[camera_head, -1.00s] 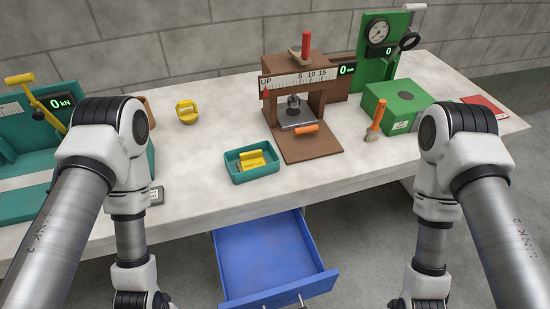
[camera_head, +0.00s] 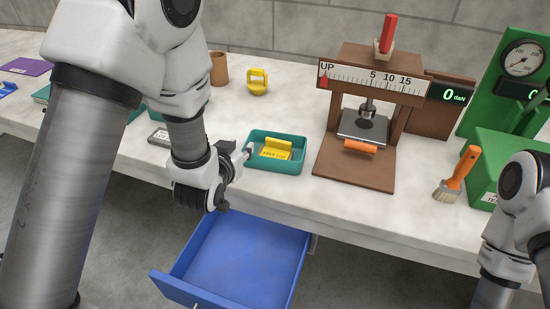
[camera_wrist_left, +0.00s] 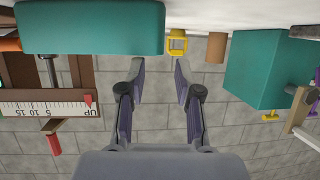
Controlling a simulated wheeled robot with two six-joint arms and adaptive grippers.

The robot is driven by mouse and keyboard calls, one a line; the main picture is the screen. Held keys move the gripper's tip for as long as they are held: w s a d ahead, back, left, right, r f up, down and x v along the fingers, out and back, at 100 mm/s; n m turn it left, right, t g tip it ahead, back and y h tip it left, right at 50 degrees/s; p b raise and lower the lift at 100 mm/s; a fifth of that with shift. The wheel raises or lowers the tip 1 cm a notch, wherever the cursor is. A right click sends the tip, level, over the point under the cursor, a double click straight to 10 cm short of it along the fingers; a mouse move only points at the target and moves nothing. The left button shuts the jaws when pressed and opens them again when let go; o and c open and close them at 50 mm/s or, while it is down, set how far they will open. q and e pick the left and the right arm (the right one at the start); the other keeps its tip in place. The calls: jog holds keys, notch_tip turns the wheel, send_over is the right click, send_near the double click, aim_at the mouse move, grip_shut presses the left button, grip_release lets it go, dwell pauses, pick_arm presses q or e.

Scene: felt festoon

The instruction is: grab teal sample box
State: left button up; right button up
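The teal sample box (camera_head: 259,164) is an open, shallow tray on the grey bench near its front edge, with a yellow labelled piece (camera_head: 277,150) inside. My left gripper (camera_head: 242,151) is at the box's left side, very close to it; I cannot tell whether it touches. In the left wrist view the picture is upside down. There the box (camera_wrist_left: 90,28) is large at the upper left, and the left gripper's fingers (camera_wrist_left: 160,65) are spread apart with nothing between them. My right gripper is out of view; only part of my right arm shows.
A brown press (camera_head: 352,187) stands right of the box, with a brush (camera_head: 457,175) and green box (camera_head: 495,165) beyond. A yellow weight (camera_head: 258,82) and brown cup (camera_head: 219,68) stand behind. A blue drawer (camera_head: 235,265) is open below the bench edge.

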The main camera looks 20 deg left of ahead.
aim_at(245, 145)
pick_arm(q)
jog(key=x, duration=0.4)
jog(key=shift+w+f+p, duration=0.25)
jog(key=shift+w+p, duration=0.05)
jog(key=shift+w, duration=0.05)
jog(key=shift+s+a+r, duration=0.1)
jog(key=shift+s, duration=0.05)
grip_shut()
